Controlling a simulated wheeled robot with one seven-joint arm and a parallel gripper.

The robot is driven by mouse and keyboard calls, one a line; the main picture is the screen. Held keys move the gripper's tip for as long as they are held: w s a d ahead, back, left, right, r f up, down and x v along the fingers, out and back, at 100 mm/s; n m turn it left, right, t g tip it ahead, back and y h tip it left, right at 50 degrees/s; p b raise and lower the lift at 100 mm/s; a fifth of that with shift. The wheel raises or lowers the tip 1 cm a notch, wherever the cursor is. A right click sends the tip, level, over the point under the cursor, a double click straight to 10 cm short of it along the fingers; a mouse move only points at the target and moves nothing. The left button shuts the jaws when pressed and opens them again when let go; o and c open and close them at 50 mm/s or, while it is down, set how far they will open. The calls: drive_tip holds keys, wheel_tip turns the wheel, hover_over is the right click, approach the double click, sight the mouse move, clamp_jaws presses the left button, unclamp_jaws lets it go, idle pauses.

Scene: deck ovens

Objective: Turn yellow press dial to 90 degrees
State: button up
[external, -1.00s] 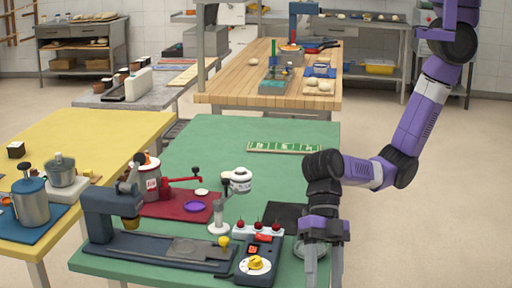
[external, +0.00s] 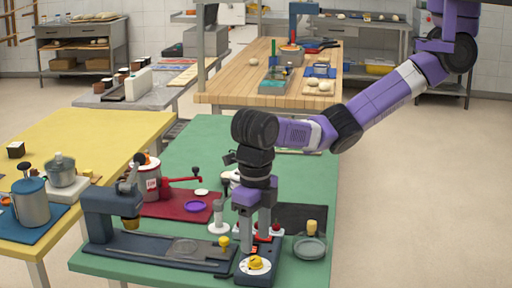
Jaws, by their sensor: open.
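The yellow press dial (external: 257,265) sits on a white round face on the dark control box (external: 244,278) at the front edge of the green table. My gripper (external: 255,246) points straight down over the control box, its two fingers apart with a gap between them. The fingertips are just behind and above the dial; I cannot tell whether they touch anything. The gripper partly hides the box's red button and the red-knobbed switches behind it. The dark blue press (external: 107,215) stands to the left of the box.
A small yellow-knobbed lever (external: 224,243) stands close to the left of my gripper. A round grey dish (external: 309,247) with a yellow-topped piece lies to the right. A red mat (external: 175,208) with a canister is behind the press. The back of the green table (external: 215,135) is clear.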

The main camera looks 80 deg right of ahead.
sight(255, 258)
drive_tip(key=shift+f, duration=2.7)
clamp_jaws()
